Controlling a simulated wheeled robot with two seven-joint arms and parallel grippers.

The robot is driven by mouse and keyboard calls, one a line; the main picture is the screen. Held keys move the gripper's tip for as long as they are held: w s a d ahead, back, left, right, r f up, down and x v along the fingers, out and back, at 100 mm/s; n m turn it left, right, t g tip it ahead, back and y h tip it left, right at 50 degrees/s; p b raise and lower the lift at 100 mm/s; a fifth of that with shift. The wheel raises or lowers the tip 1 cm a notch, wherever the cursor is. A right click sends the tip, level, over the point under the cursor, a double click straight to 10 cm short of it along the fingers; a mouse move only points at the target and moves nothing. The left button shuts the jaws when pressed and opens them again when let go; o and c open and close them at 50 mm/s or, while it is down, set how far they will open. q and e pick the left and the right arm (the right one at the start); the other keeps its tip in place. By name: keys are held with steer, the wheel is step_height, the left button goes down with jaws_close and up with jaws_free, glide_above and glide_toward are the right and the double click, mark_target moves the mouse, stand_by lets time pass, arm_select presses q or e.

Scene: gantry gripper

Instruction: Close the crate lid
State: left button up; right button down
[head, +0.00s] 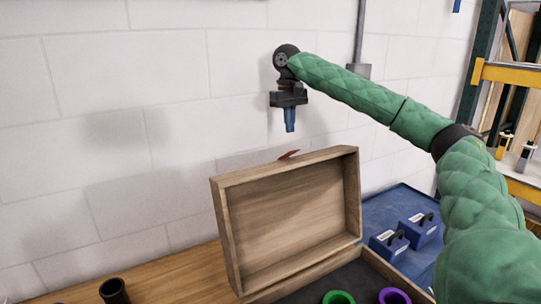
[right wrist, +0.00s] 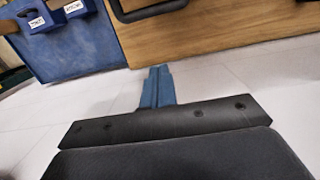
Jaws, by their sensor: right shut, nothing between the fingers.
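The crate's wooden lid (head: 292,215) stands open and nearly upright in the head view, its hollow inner side facing me. A small reddish-brown tab (head: 289,155) sticks up at its top edge. The crate's dark inside (head: 348,281) shows below the lid, cut off by the frame's bottom. My right gripper (head: 290,121) points down above and behind the lid's top edge, apart from it. Its blue fingers are together and empty, as the right wrist view (right wrist: 157,85) also shows. A wooden face (right wrist: 220,30) lies beyond them there; I cannot tell which part it is. My left gripper is out of view.
A green ring (head: 339,297) and a purple ring (head: 394,296) show at the crate's front. Blue labelled boxes (head: 389,245) stand on a blue surface (head: 385,207) to the right. A dark cylinder (head: 115,291) stands on the wooden table (head: 170,272). A white block wall is behind.

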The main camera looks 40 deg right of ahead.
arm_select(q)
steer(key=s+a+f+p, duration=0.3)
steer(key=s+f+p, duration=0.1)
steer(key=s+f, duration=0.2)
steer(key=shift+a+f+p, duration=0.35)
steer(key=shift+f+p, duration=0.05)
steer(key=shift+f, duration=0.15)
arm_select(e)
steer(key=s+f, duration=0.4)
steer(key=f, duration=0.4)
steer(key=shift+s+a, duration=0.25)
steer(key=shift+s, duration=0.1)
steer(key=shift+f, duration=0.1)
